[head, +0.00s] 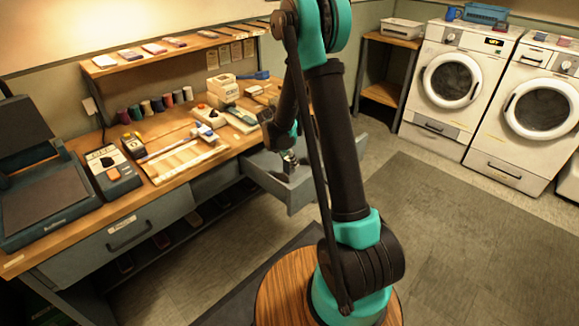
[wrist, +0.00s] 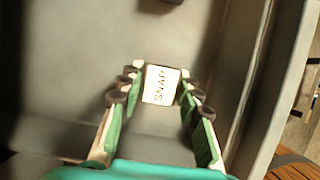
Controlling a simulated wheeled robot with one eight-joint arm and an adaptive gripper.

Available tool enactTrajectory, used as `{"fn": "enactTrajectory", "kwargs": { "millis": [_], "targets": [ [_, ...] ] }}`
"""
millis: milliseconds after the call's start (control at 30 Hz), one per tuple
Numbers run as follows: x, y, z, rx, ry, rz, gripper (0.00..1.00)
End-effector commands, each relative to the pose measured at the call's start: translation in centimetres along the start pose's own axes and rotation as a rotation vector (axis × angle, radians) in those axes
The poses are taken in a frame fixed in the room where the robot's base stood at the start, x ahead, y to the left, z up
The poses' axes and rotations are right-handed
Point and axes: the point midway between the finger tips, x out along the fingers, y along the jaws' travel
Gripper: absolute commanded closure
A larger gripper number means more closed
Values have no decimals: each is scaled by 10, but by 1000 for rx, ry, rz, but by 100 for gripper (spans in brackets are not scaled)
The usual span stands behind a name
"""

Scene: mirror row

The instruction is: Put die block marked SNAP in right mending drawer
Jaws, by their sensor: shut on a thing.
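My gripper (head: 289,163) reaches down into the pulled-out right drawer (head: 305,194) of the workbench. In the wrist view, my gripper (wrist: 161,80) is shut on a small block (wrist: 162,86) with a white face marked SNAP, held between the fingertips. The grey drawer wall (wrist: 268,95) runs along the right of that view, with the drawer floor below the block. I cannot tell whether the block touches the floor. A small dark thing (wrist: 172,1) shows at the top edge. In the head view the block is too small to make out.
A closed left drawer (head: 125,232) is below. Washing machines (head: 450,80) stand at the back right. The floor mat (head: 430,220) is clear.

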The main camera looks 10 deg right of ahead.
Motion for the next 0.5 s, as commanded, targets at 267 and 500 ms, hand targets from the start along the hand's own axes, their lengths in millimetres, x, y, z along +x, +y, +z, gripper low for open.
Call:
{"fn": "enactTrajectory", "kwargs": {
  "millis": [267, 500],
  "targets": [
    [28, 0, -11, 0, 0, 0, 100],
    [28, 0, -12, 0, 0, 0, 100]
  ]
}}
